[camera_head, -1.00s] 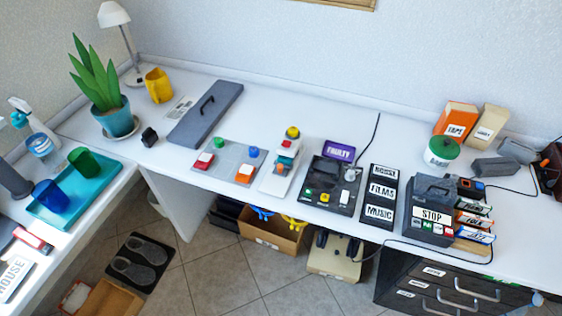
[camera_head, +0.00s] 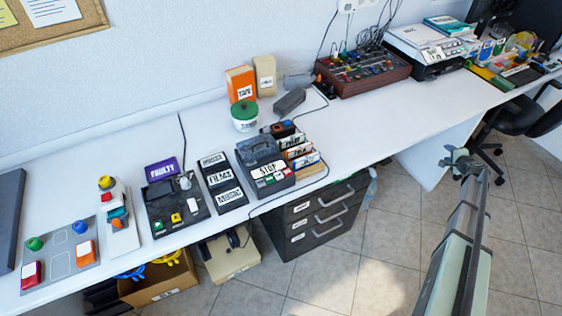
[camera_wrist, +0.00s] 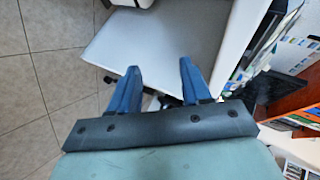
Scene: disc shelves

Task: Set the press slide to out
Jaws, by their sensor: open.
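No part in view is labelled as the press slide. A narrow white unit (camera_head: 124,237) on the desk, left of centre in the head view, may be the press. It carries a yellow knob (camera_head: 106,182), a red block, a teal block (camera_head: 118,217) and an orange knob (camera_head: 117,224). I cannot tell the slide's position. My gripper (camera_head: 459,155) is at the right of the head view, over the floor and far from that unit. In the wrist view my gripper's two blue fingers (camera_wrist: 158,72) are apart with nothing between them.
A grey panel (camera_head: 62,255) with coloured blocks lies left of the white unit. A black control box (camera_head: 172,228) stands to its right, then labelled plates and a STOP box (camera_head: 268,177). A black chair (camera_head: 525,120) stands at the right.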

